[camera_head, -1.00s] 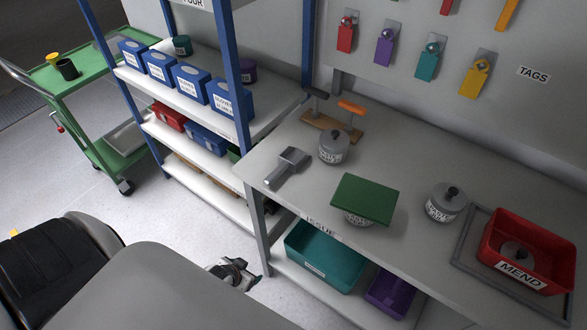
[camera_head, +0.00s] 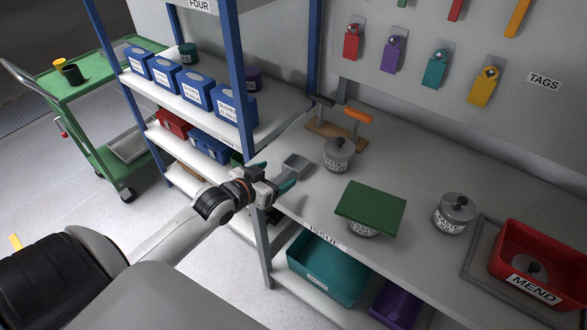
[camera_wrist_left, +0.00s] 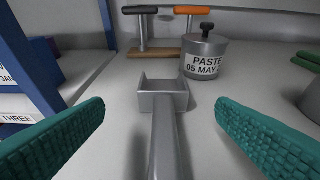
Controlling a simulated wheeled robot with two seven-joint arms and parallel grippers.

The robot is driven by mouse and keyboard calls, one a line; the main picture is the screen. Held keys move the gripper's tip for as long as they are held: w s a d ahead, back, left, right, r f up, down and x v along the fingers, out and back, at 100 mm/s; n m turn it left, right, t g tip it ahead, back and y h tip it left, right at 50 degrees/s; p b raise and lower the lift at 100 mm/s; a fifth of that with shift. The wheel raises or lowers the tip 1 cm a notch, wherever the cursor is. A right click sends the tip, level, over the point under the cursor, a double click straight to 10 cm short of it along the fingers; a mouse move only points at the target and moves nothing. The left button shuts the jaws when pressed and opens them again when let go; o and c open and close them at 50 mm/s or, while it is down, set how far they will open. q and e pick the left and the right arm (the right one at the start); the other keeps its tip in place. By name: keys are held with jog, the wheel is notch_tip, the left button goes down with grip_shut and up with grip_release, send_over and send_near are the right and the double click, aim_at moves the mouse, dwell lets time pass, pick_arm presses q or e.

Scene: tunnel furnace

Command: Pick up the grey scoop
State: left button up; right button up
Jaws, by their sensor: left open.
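The grey scoop (camera_head: 296,165) lies on the workbench near its left end, partly hidden behind my gripper in the head view. In the left wrist view the scoop (camera_wrist_left: 164,100) has its open pan pointing away and its handle running toward me. My left gripper (camera_head: 276,181) is at the bench's left edge, over the handle end. Its two teal fingers (camera_wrist_left: 160,135) are wide apart, one on each side of the handle, and touch nothing that I can see. My right gripper is not in view.
A lidded paste pot (camera_head: 338,154) stands just beyond the scoop, beside a wooden stand with two handled tools (camera_head: 337,132). A blue shelf post (camera_head: 240,80) rises close on the left.

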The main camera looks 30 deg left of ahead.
aim_at(289, 173)
pick_arm(q)
jog(key=shift+d+r+p+x, duration=0.15)
jog(key=shift+p+x, duration=0.15)
jog(key=shift+x, duration=1.45)
jog(key=shift+d+r+p+x, duration=0.15)
jog(key=shift+p+x, duration=0.1)
jog(key=shift+x, duration=1.5)
jog(key=shift+a, duration=0.15)
jog(key=shift+c, duration=0.2)
